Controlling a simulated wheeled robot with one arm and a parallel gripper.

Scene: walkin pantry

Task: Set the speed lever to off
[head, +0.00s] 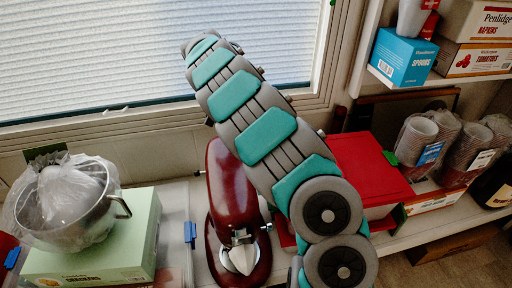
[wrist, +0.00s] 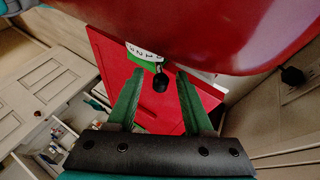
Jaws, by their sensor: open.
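The dark red stand mixer (head: 228,192) stands on the counter, partly covered by my arm in the head view. Its glossy head (wrist: 230,30) fills the top of the wrist view. On the mixer's side is a white speed scale with numbers (wrist: 143,52). The speed lever (wrist: 160,82) ends in a black knob just below the scale. My gripper (wrist: 160,73) is open, with its green fingers on either side of the knob in the picture. I cannot tell whether a finger touches it. The gripper is hidden in the head view.
A red box (head: 365,165) stands right of the mixer, behind my arm. A bagged metal pot (head: 65,205) sits on a green box (head: 130,245) at left. Stacked cups (head: 415,140) are at right, below a shelf (head: 425,85). A window (head: 90,55) is behind.

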